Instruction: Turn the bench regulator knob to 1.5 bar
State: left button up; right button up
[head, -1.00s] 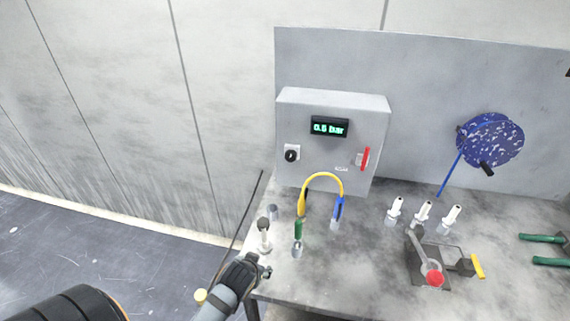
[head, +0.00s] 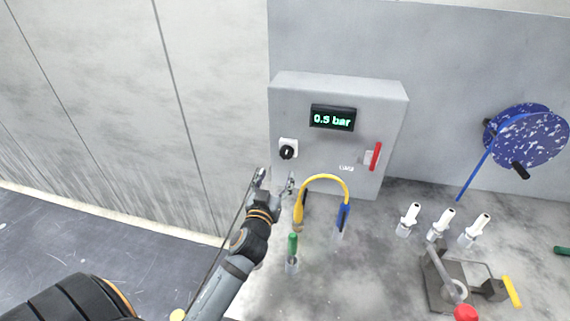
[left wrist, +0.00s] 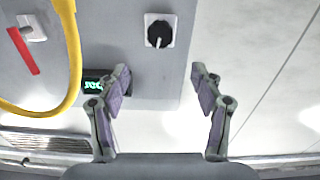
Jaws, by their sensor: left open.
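The regulator knob (head: 287,152) is black on a white plate at the lower left of the grey box's front. It also shows in the left wrist view (left wrist: 158,34), upside down, beyond the fingertips. The display (head: 332,118) above it reads 0.5 bar in green. My left gripper (head: 275,178) is open and empty, below the knob and apart from it. In the left wrist view its two fingers (left wrist: 163,78) stand wide apart. My right gripper is not in view.
A yellow hose (head: 325,178) arches just right of my left gripper, and a red handle (head: 376,156) is on the box's right side. A green-handled tool (head: 292,243) stands below. White nozzles (head: 443,222) and a blue reel (head: 525,136) are further right.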

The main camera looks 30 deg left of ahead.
aim_at(286, 155)
pick_arm(q)
jog(key=p+x, duration=0.1)
jog(key=x, duration=0.2)
jog(key=p+x, duration=0.1)
jog(key=x, duration=0.3)
jog(key=f+p+x, duration=0.1)
jog(key=x, duration=0.3)
jog(key=shift+r, duration=0.1)
jog(key=shift+s, duration=0.1)
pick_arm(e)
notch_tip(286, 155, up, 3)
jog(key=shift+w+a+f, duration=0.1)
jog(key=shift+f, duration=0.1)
pick_arm(q)
jog(key=c, duration=1.1)
